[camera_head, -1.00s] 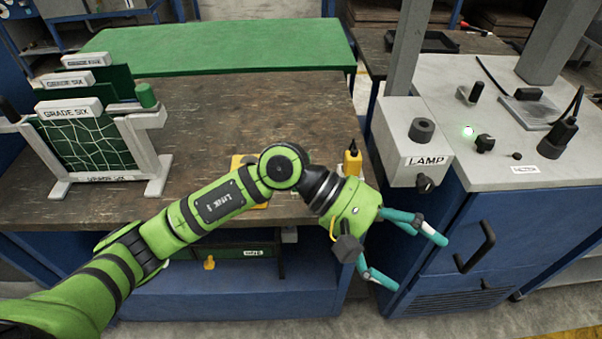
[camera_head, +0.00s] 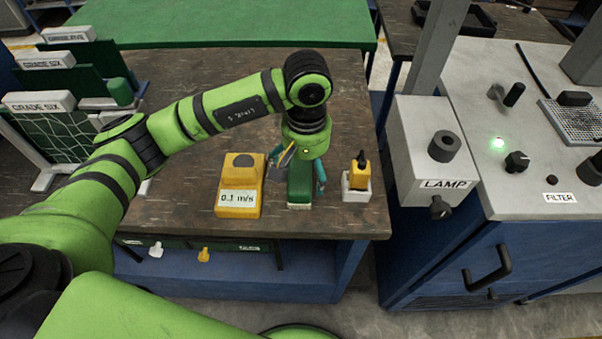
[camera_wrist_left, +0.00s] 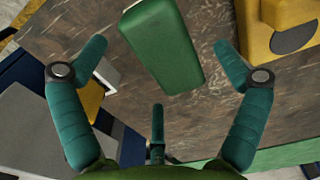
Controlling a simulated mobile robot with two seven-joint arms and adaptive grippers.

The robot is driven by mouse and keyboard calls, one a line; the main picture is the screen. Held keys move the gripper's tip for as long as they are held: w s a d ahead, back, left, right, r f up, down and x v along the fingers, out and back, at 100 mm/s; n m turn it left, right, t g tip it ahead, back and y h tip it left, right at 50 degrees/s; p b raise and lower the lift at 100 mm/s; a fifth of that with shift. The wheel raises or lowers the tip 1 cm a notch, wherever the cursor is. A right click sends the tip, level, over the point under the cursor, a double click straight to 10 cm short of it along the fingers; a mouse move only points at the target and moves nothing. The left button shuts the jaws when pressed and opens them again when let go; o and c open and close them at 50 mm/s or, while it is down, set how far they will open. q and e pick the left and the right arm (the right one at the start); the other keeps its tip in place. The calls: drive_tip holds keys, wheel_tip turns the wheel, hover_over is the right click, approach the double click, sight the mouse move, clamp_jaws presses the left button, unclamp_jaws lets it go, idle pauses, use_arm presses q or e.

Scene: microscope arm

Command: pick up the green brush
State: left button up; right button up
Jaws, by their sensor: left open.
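The green brush (camera_head: 299,184) is a green block with a pale strip along its lower edge, lying on the brown worktable. In the left wrist view the green brush (camera_wrist_left: 163,45) lies ahead of the spread fingers, with clear table around it. My left gripper (camera_head: 297,172) is above the brush and points down, its teal fingers on either side of it in the head view. The left gripper (camera_wrist_left: 155,85) is open and empty, and no finger visibly touches the brush. My right gripper is not in view.
A yellow meter (camera_head: 240,186) reading 0.1 m/s stands just left of the brush. A yellow bottle (camera_head: 359,172) in a white holder stands to the right. The grey lamp box (camera_head: 432,150) is further right. Green boards (camera_head: 62,135) stand at the left.

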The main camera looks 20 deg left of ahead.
sight(305, 174)
use_arm(q)
drive_tip(key=shift+s+f+p, duration=0.15)
drive_tip(key=shift+f+p, duration=0.25)
drive_tip(key=shift+f, duration=0.2)
drive_tip(key=shift+s+f+p, duration=0.15)
drive_tip(key=shift+f+p, duration=0.2)
drive_tip(key=shift+f, duration=0.2)
wheel_tip(305, 174, down, 2)
drive_tip(key=shift+w+f, duration=0.15)
drive_tip(key=shift+f, duration=0.05)
drive_tip(key=c, duration=1.3)
wheel_tip(305, 174, up, 9)
drive_tip(key=shift+b, duration=1.25)
drive_tip(key=shift+r, duration=0.55)
drive_tip(key=o, duration=0.4)
drive_tip(key=shift+c, duration=1.1)
drive_tip(key=shift+f, duration=0.1)
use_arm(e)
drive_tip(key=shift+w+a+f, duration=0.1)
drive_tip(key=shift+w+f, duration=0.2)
